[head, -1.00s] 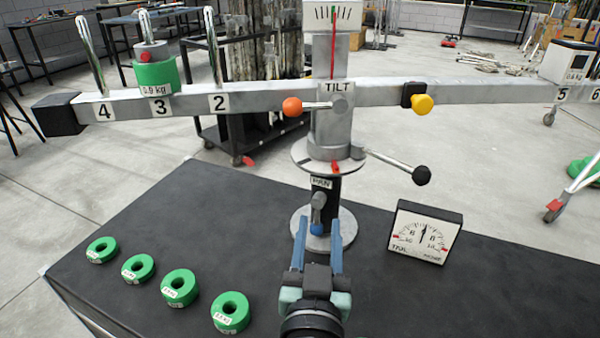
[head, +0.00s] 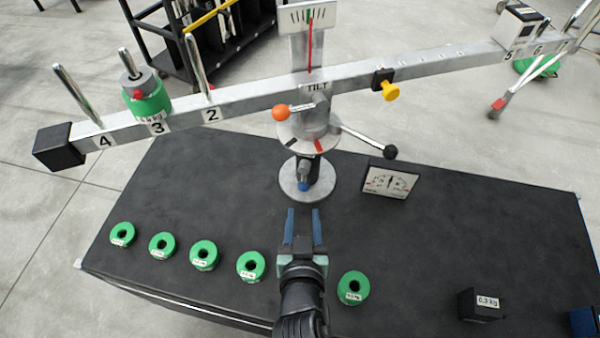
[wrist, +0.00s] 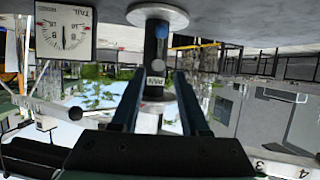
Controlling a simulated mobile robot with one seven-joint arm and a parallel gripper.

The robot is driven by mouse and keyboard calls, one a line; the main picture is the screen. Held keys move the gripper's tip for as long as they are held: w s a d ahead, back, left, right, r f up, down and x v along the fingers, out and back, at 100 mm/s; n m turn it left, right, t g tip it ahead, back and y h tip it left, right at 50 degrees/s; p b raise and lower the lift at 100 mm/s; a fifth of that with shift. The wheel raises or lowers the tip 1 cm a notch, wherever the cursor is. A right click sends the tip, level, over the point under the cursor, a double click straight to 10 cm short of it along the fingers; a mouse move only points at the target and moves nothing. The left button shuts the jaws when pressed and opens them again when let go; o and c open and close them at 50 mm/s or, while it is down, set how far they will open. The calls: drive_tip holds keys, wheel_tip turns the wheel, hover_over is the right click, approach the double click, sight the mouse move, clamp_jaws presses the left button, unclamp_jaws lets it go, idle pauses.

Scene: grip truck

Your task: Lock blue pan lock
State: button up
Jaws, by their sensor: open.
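The pan lock is a short grey lever with a blue knob (head: 304,186), low on the black PAN section of the balance stand. The lever points down, with its knob just above the round grey base (head: 291,192). In the wrist view, which is upside down, the blue knob (wrist: 161,31) shows beyond the fingers, roughly centred. My gripper (head: 304,212) is open and empty, its two blue fingers pointing at the stand. In the head view the knob lies just beyond the fingertips, in line with the gap. The gripper (wrist: 159,75) appears apart from the knob.
A lever with a black ball (head: 390,152) sticks out right above the base. The orange TILT knob (head: 281,112) and long beam (head: 240,104) are higher. A tilted dial (head: 391,180) stands right. Several green ring weights (head: 205,255) line the front; a black block (head: 481,304) lies right.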

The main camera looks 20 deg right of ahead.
sight(304, 179)
drive_tip(key=b+x, duration=0.1)
drive_tip(key=x, duration=1.1)
drive_tip(key=shift+w, duration=0.1)
drive_tip(key=shift+c, duration=0.2)
clamp_jaws()
idle(0.9)
